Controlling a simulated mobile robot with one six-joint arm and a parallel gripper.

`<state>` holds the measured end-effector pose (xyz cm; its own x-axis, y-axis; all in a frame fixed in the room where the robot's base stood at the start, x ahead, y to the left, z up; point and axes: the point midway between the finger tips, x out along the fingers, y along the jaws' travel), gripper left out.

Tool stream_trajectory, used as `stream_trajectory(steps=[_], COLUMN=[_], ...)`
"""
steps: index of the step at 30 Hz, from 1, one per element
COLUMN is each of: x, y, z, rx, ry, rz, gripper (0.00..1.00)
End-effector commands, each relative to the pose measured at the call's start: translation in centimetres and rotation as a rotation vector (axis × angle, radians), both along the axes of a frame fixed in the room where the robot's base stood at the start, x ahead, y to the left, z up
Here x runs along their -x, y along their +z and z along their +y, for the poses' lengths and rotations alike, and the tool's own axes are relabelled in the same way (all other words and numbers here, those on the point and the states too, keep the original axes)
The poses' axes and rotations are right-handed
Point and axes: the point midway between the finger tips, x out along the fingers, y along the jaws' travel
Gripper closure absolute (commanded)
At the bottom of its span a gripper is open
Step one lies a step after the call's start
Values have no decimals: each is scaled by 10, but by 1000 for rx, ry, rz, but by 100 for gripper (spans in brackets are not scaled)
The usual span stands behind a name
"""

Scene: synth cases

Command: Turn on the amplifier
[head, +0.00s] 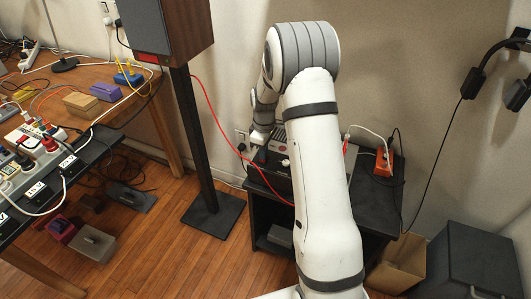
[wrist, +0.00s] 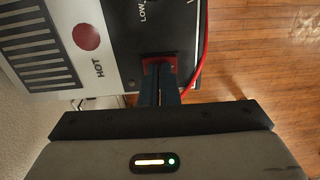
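The amplifier (head: 279,172) stands on a small black table in the head view, partly hidden behind my arm. In the wrist view its top (wrist: 118,58) fills the upper left, with vent slots, a red dot marked HOT and a label LOW. A small red square part (wrist: 151,67) sits at the amplifier's edge. My gripper (wrist: 161,75) has its dark blue fingers together, with their tips right at the red part and covering some of it. Whether they touch it I cannot tell. In the head view my gripper (head: 262,140) is at the amplifier's left side.
A red cable (wrist: 202,45) runs close beside my fingers. A speaker (head: 165,25) on a black stand is left of the amplifier. An orange power strip (head: 384,162) lies to its right. A cluttered wooden desk (head: 85,75) is at far left. Open wood floor lies in front.

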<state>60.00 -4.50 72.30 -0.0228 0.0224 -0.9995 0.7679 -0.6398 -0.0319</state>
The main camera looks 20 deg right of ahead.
Motion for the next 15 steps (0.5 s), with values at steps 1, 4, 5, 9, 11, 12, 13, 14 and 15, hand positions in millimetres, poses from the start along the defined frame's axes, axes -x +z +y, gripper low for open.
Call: stream_trajectory(steps=[1,4,5,9,11,12,13,14,15], x=[1,2,2,2,1,1,1,1,0], y=[-3,-2,-2,10,20,28,35,42,52], z=[-1,-2,-2,-2,-2,-1,-1,-1,-1], rx=[1,1,2,1,2,2,1,1,1], ry=[-1,-2,-2,-1,-1,-1,-1,-1,0], rz=[3,5,6,5,3,1,0,-2,-3], gripper=[100,100,100,100,100,100,100,100,100])
